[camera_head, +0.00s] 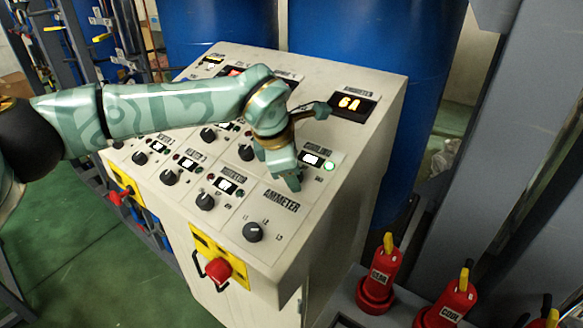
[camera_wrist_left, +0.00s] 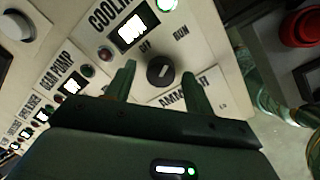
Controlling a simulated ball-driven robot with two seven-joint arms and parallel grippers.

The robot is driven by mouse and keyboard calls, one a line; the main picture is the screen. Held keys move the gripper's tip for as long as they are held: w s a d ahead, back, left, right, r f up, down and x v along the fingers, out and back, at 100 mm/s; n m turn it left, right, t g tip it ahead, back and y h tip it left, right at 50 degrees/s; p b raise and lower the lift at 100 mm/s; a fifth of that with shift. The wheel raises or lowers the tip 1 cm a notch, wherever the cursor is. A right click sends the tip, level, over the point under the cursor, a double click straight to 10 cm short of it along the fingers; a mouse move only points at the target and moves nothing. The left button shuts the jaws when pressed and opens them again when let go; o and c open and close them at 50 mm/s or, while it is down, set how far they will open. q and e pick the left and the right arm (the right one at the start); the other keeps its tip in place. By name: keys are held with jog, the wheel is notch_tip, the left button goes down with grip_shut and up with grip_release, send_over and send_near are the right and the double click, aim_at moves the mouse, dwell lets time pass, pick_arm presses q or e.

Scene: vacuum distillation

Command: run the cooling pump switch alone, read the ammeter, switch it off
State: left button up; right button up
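The ammeter display (camera_head: 353,104) at the panel's upper right is lit and reads 6A. My left gripper (camera_head: 290,178) is over the right side of the sloping panel and hides the cooling switch in the head view. In the left wrist view, the dark round cooling switch knob (camera_wrist_left: 160,71) sits between the spread fingertips of my gripper (camera_wrist_left: 160,78); I cannot tell whether they touch it. OFF and RUN are printed near the knob. A green lamp beside the cooling display is lit (camera_head: 329,166) and it also shows in the wrist view (camera_wrist_left: 168,4). My right gripper is out of view.
The ammeter selector knob (camera_head: 253,232), marked L1, L2 and L3, is close below my gripper. Other switch knobs (camera_head: 206,201) lie to its left. A red-handled switch (camera_head: 218,270) is on the front face. Red labelled fittings (camera_head: 378,284) stand at lower right.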

pick_arm(q)
jog(key=v, duration=1.6)
jog(key=shift+r+b, duration=0.15)
jog(key=shift+b, duration=0.3)
